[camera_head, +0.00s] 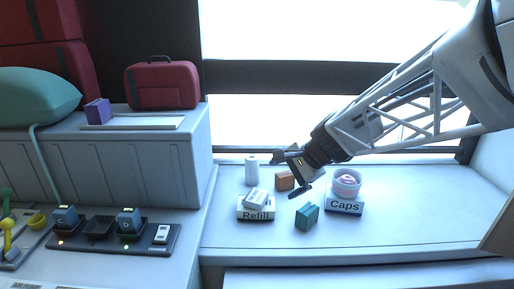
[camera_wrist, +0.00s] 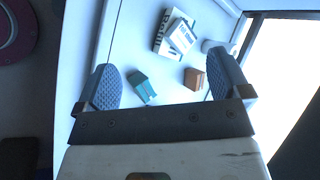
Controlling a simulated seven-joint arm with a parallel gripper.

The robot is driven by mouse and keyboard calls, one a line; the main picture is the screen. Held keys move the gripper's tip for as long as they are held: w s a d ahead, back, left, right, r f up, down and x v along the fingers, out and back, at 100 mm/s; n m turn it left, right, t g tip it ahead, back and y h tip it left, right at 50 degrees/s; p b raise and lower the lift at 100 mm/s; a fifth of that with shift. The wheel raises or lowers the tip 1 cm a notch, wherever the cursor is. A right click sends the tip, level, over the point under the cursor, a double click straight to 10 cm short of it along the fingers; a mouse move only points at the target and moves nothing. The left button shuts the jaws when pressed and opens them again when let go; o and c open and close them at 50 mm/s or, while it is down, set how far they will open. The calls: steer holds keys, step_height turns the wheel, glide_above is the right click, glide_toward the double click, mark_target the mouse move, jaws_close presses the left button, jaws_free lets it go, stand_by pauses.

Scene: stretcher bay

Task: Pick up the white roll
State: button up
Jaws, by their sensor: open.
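The white roll (camera_head: 252,170) stands upright at the back of the counter (camera_head: 400,225), by the window ledge and behind the Refill box. In the wrist view a white rounded end, likely the roll (camera_wrist: 211,45), shows at the upper right, partly hidden by the right finger. My gripper (camera_head: 292,173) is open and empty above the counter, right of the roll and apart from it. In the wrist view its two fingers (camera_wrist: 164,84) are spread wide.
A Refill box (camera_head: 255,214) has a white pack (camera_head: 257,198) on it. An orange-brown box (camera_head: 284,181) and a teal box (camera_head: 307,216) stand near my gripper. A Caps box (camera_head: 344,207) bears a white cup (camera_head: 346,184). The counter's right side is clear.

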steer(key=w+a+f+m+t+y, duration=0.1)
steer(key=w+f+m, duration=0.15)
steer(key=w, duration=0.35)
steer(key=w+a+f+m+t+y, duration=0.1)
steer(key=w+a+m, duration=0.15)
steer(key=w, duration=0.35)
steer(key=w+f+m+y, duration=0.1)
steer(key=w+m, duration=0.2)
steer(key=w, duration=0.3)
steer(key=m+t, duration=0.4)
steer(key=m, duration=0.4)
glide_toward(255, 159)
steer(key=x, duration=0.4)
steer(key=shift+w+f, duration=0.1)
steer(key=shift+w, duration=0.25)
steer(key=shift+x, duration=1.3)
steer(key=shift+x, duration=2.55)
steer(key=shift+c, duration=0.4)
